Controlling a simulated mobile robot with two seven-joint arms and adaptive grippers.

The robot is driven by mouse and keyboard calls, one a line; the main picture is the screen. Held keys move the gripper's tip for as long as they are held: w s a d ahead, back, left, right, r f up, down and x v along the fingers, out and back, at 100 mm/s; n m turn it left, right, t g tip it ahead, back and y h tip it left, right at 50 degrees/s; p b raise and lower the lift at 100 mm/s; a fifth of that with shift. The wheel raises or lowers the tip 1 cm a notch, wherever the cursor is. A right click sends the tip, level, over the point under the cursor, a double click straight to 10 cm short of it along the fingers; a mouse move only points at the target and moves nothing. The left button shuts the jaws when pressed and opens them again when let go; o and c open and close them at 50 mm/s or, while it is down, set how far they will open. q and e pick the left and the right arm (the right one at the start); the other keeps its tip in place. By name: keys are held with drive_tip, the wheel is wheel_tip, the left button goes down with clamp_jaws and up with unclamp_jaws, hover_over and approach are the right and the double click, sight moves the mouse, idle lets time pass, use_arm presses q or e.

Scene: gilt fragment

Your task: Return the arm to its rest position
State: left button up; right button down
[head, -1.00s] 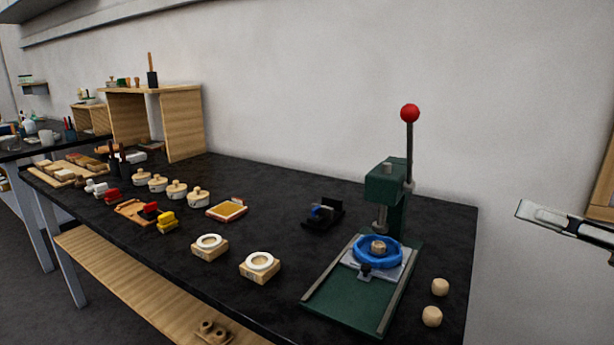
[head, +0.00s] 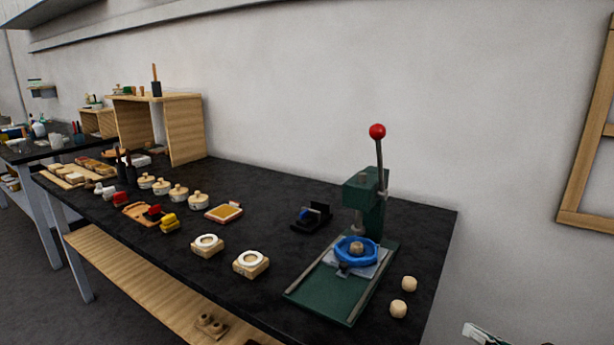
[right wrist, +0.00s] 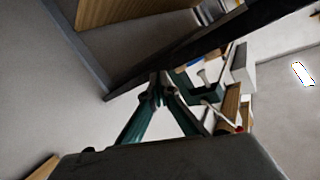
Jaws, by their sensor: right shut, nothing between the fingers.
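My right gripper (head: 482,334) shows only in part at the bottom right edge of the head view, off the right end of the black table (head: 425,235). In the right wrist view the right gripper (right wrist: 155,82) has its green fingers meeting at the tips, with nothing between them. It is apart from the table and everything on it. My left gripper is in neither view.
A green press (head: 365,200) with a red ball lever and a blue ring stands at the table's right end. Two wooden pieces (head: 404,297) lie beside it. Ring blocks (head: 250,264) and stamps (head: 178,192) stand further left. A wooden frame (head: 585,150) is on the right wall.

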drive_tip(key=s+a+f+g+h+p, duration=0.1)
drive_tip(key=s+a+f+h+p, duration=0.15)
drive_tip(key=s+f, duration=0.4)
drive_tip(key=s+a+f+g+h+p, duration=0.1)
drive_tip(key=s+a+f, duration=0.25)
drive_tip(key=f, duration=0.65)
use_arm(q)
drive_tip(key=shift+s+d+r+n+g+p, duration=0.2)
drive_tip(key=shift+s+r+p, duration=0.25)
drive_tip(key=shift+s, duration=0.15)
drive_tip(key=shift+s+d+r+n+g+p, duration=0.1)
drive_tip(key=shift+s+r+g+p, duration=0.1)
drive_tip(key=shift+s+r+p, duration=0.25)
use_arm(e)
drive_tip(key=s+a+f+n, duration=0.1)
drive_tip(key=s+a+f, duration=0.2)
drive_tip(key=s, duration=0.3)
drive_tip(key=s+a+f+n+g, duration=0.1)
drive_tip(key=s+a+f+n, duration=0.1)
drive_tip(key=s+a, duration=0.3)
drive_tip(key=shift+s+f+h, duration=0.35)
drive_tip(key=shift+s+f, duration=0.25)
drive_tip(key=shift+f, duration=0.25)
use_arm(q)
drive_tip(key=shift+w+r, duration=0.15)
